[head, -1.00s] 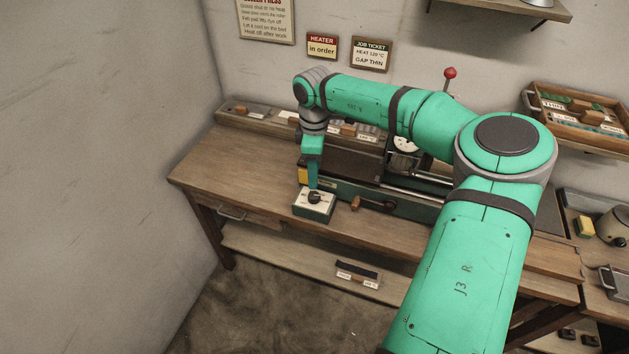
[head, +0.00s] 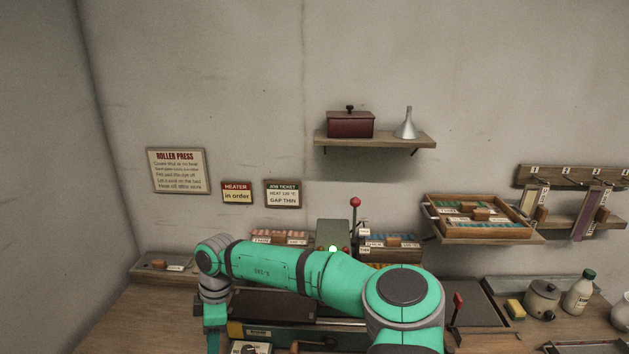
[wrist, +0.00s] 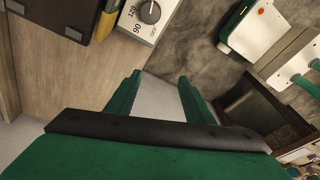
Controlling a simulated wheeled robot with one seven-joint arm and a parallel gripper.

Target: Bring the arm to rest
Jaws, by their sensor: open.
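My arm reaches across the bench in the head view, bent down at its left end. The lower part of my gripper is cut off by the bottom edge there. In the wrist view my gripper (wrist: 158,82) is open, its two green fingers apart with nothing between them. The heater dial box (wrist: 148,14) shows at the top of the wrist view, with a dark knob and the marks 120, 90 and OFF. My fingers are apart from it. The dial box (head: 248,348) is partly visible at the bottom of the head view, right of my gripper.
The roller press (head: 280,304) lies behind and under my arm, with a red-knobbed lever (head: 355,203). A wall shelf (head: 375,140) holds a dark red box and a funnel. A tray rack (head: 480,220) and a bottle (head: 580,292) stand at right. The wall left of my arm is clear.

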